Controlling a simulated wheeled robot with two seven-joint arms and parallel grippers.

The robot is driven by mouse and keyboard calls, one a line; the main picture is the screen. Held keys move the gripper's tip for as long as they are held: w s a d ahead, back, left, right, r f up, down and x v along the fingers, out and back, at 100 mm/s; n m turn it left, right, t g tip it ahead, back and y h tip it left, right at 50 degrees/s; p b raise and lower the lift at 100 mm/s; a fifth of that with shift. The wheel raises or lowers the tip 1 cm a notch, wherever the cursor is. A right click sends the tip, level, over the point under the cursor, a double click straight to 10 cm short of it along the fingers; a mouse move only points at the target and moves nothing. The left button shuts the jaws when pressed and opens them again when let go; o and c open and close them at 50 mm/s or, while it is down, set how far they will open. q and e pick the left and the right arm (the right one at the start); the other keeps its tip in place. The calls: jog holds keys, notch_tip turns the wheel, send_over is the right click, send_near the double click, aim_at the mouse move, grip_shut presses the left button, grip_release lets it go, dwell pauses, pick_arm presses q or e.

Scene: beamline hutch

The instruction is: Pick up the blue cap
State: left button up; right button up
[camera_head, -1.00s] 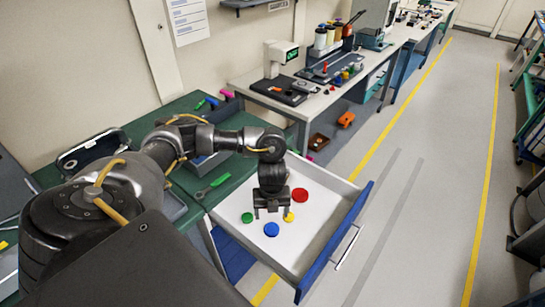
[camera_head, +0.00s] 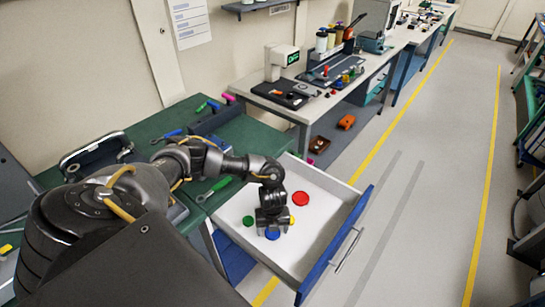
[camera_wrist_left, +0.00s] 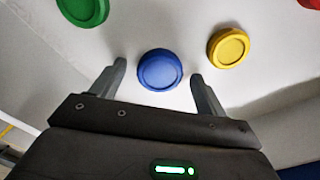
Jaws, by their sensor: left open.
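The blue cap (camera_wrist_left: 159,70) is a round disc lying flat on the white floor of the open drawer (camera_head: 318,228). In the head view the blue cap (camera_head: 272,235) is partly hidden by my left gripper (camera_head: 272,230), which is low over it and points down. In the left wrist view my left gripper (camera_wrist_left: 159,85) is open, with one finger on each side of the cap and a gap between the cap and each finger. I cannot tell how high the fingertips are above the drawer floor. My right gripper is not in view.
A green cap (camera_wrist_left: 84,8) and a yellow cap (camera_wrist_left: 228,47) lie on either side of the blue one. A red cap (camera_head: 301,199) lies farther back. The drawer's blue front (camera_head: 336,246) stands at the right. A green-topped bench (camera_head: 160,128) is at the left.

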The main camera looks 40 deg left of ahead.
pick_arm(q)
jog(key=c, duration=1)
jog(key=shift+c, duration=0.2)
jog(key=shift+r, duration=0.15)
jog(key=shift+r, duration=0.25)
notch_tip(320, 180, up, 3)
jog(key=shift+f, duration=0.2)
jog(key=w+d+r+b, duration=0.2)
jog(key=w+d+r, duration=0.5)
jog(key=d, duration=0.5)
notch_tip(320, 180, up, 3)
jog(key=shift+d+f, duration=0.15)
jog(key=shift+f, duration=0.05)
